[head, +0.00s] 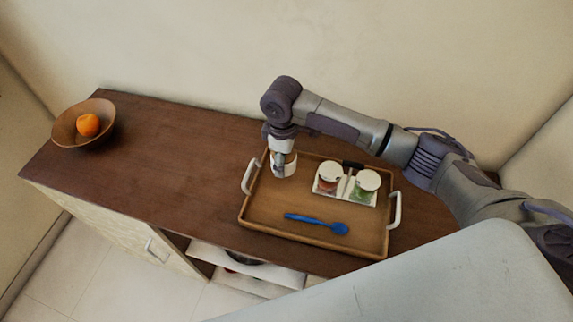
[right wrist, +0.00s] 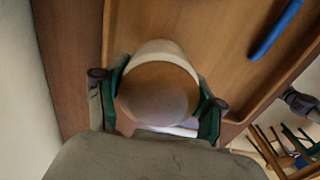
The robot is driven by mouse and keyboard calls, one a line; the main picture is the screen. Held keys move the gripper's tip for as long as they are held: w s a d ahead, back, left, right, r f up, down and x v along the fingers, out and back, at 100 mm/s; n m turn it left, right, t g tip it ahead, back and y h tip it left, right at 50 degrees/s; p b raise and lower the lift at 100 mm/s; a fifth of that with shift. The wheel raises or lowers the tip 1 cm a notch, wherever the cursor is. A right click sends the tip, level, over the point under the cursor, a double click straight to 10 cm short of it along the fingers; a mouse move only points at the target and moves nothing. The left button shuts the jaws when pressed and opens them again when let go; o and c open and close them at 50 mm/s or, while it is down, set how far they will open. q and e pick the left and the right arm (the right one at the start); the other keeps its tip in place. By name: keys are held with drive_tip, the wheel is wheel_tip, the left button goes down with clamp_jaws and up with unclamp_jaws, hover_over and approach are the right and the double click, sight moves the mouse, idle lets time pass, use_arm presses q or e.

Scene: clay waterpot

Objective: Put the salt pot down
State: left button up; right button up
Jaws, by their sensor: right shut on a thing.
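The salt pot (head: 290,166) is a small whitish pot at the back left corner of the wooden tray (head: 262,222). My right gripper (head: 283,165) comes down from above and is shut on it. In the right wrist view the pot (right wrist: 158,58) fills the space between the two green-lined fingers, its round brownish top facing the camera. The tray's edge and floor show behind it. I cannot tell whether the pot's base touches the tray. My left gripper is not in view.
On the tray, a white caddy (head: 350,197) holds two white-lidded jars, and a blue spoon (head: 316,222) lies in front. White handles (head: 248,177) stand up at both tray ends. A bowl (head: 66,133) with an orange (head: 88,125) sits far left. The counter between is clear.

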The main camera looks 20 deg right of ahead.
drive_tip(key=shift+f, duration=1.55)
drive_tip(key=shift+f, duration=0.1)
drive_tip(key=o, duration=1.3)
drive_tip(key=shift+o, duration=0.2)
wheel_tip(320, 180, up, 12)
drive_tip(key=shift+s+a+r+b, duration=0.1)
drive_tip(key=shift+s+b, duration=0.05)
drive_tip(key=shift+b, duration=0.4)
